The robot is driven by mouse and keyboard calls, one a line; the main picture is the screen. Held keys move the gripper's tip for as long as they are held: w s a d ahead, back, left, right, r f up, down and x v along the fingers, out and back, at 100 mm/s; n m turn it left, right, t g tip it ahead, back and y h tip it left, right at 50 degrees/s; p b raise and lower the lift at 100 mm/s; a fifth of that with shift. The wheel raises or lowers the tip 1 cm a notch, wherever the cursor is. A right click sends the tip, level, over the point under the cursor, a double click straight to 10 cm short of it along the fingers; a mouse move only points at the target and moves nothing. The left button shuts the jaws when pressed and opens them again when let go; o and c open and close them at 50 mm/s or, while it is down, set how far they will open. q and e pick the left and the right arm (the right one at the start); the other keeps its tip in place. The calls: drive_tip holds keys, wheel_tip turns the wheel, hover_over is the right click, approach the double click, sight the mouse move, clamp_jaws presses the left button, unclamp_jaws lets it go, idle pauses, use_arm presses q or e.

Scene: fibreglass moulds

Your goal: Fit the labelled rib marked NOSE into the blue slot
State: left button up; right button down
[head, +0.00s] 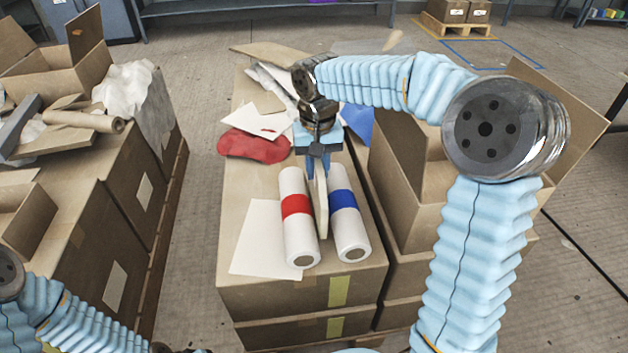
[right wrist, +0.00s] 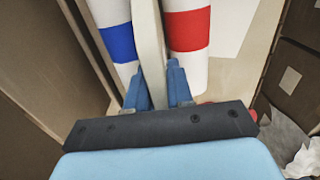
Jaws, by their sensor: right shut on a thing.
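My right gripper (head: 317,172) is shut on a thin cream rib (head: 321,208), which hangs down and toward the near side. In the right wrist view the gripper (right wrist: 158,82) has its two blue fingers on either side of the rib (right wrist: 148,35). The rib is between two white rolls, one with a red band (head: 297,207) and one with a blue band (head: 343,199). I cannot tell whether it touches them or the box top. No NOSE lettering is readable, and I cannot make out a blue slot. My left arm enters at lower left; its gripper is out of frame.
The rolls lie on a cardboard box top (head: 350,270). A red bag (head: 255,146), pale sheets (head: 262,240) and a blue sheet (head: 358,122) lie around them. An open carton (head: 408,205) stands close on the right. Cluttered boxes (head: 140,207) stand left across an aisle.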

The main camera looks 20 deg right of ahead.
drive_tip(key=shift+f, duration=1.7)
drive_tip(key=c, duration=1.4)
unclamp_jaws()
drive_tip(key=shift+s+f, duration=0.1)
drive_tip(key=shift+f, duration=0.05)
drive_tip(key=shift+c, duration=0.2)
drive_tip(key=o, duration=0.4)
drive_tip(key=shift+o, duration=0.2)
